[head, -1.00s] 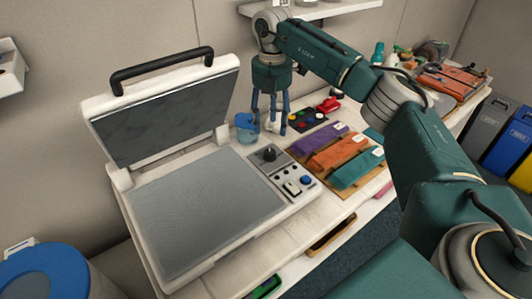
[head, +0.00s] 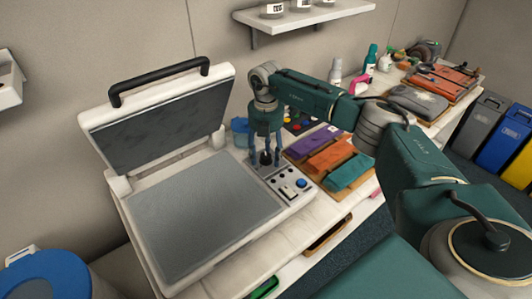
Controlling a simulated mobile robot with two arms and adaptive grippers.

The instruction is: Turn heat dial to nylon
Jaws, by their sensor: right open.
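The heat press (head: 205,212) stands open on the white table, its lid raised by a black handle. Its control panel (head: 291,186) is on the right side, with a black dial (head: 265,158) at the far end, a blue button and small switches nearer. My right gripper (head: 266,162) points down over the dial, its open fingers on either side of it. I cannot tell whether the fingers touch the dial. The dial's markings are too small to read. My left gripper is not in view.
Purple, orange and teal cloths (head: 326,157) lie on a board right of the panel. A blue cup (head: 240,132) stands behind the panel, close to my gripper. A wall shelf (head: 310,20) hangs above. Bottles and trays fill the table's far right.

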